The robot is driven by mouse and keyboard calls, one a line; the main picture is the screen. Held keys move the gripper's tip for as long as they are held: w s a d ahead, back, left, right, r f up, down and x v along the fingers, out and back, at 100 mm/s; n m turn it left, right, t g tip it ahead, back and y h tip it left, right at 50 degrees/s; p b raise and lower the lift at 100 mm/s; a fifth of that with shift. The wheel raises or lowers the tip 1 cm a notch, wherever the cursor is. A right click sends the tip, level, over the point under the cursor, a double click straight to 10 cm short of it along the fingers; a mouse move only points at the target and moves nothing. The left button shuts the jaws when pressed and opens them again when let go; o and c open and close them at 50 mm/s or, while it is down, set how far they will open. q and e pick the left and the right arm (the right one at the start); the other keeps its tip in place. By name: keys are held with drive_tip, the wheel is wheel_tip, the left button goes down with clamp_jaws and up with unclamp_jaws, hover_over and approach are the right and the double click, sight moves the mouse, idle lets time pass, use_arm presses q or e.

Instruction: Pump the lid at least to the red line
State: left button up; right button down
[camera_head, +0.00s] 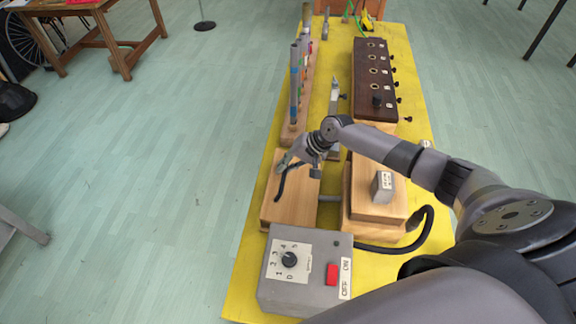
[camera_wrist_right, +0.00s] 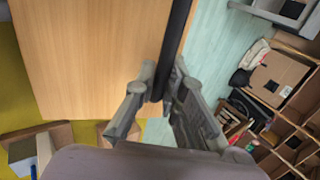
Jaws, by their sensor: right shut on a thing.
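A light wooden lid (camera_head: 298,207) lies on the yellow table, left of the middle. A black curved handle (camera_head: 280,188) runs along its left side. My right gripper (camera_head: 287,163) is at the far end of this handle. In the right wrist view my right gripper (camera_wrist_right: 160,98) is shut on the black handle (camera_wrist_right: 178,38), which passes between the fingers. The lid (camera_wrist_right: 90,50) fills the left of that view, beside the handle. I cannot make out a red line. My left gripper is not in view.
A grey control box (camera_head: 304,270) with a dial and red switch stands in front of the lid. A wooden box (camera_head: 372,212) with a small grey block (camera_head: 383,187) stands to the right. A dark wooden block (camera_head: 372,80) and a rack of tubes (camera_head: 297,90) stand behind.

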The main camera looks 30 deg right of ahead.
drive_tip(key=shift+w+a+f, duration=0.2)
drive_tip(key=shift+a, duration=0.15)
drive_tip(key=shift+b+x, duration=0.55)
drive_tip(key=shift+x, duration=0.35)
drive_tip(key=shift+a, duration=0.1)
drive_tip(key=shift+b+x, duration=0.65)
drive_tip(key=shift+x, duration=0.3)
drive_tip(key=shift+s, duration=0.1)
